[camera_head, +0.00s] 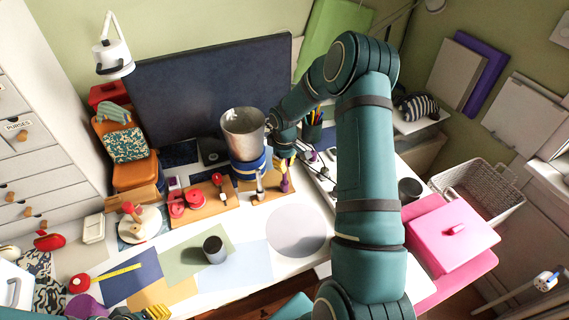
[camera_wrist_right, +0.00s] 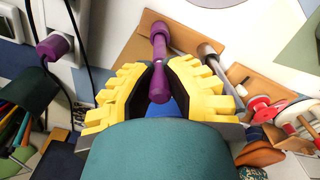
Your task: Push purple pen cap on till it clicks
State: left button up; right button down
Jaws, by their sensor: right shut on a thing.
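My right gripper (camera_head: 284,165) reaches down at the back of the table. In the right wrist view its yellow ribbed fingers (camera_wrist_right: 159,82) are shut on a slim purple pen-like piece (camera_wrist_right: 158,60). This piece has a wider far end and a rounded near end, and it stands over a brown wooden board. It also shows below the fingers in the head view (camera_head: 285,185). A separate purple cylinder (camera_wrist_right: 52,46) is at the left of the wrist view, beside a white socket strip. I cannot tell which piece is the cap. My left gripper (camera_head: 155,312) is barely visible at the bottom edge.
A metal cup (camera_head: 243,130) on a blue-banded stand is close left of the right gripper. A dark pen holder (camera_wrist_right: 28,100) and black cables are on its other side. A dark cup (camera_head: 214,249) stands forward on coloured sheets. The white round mat (camera_head: 297,231) is clear.

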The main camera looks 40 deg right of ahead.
jog(key=shift+f+b, duration=0.35)
jog(key=shift+f, duration=0.15)
jog(key=c, duration=1)
grip_release()
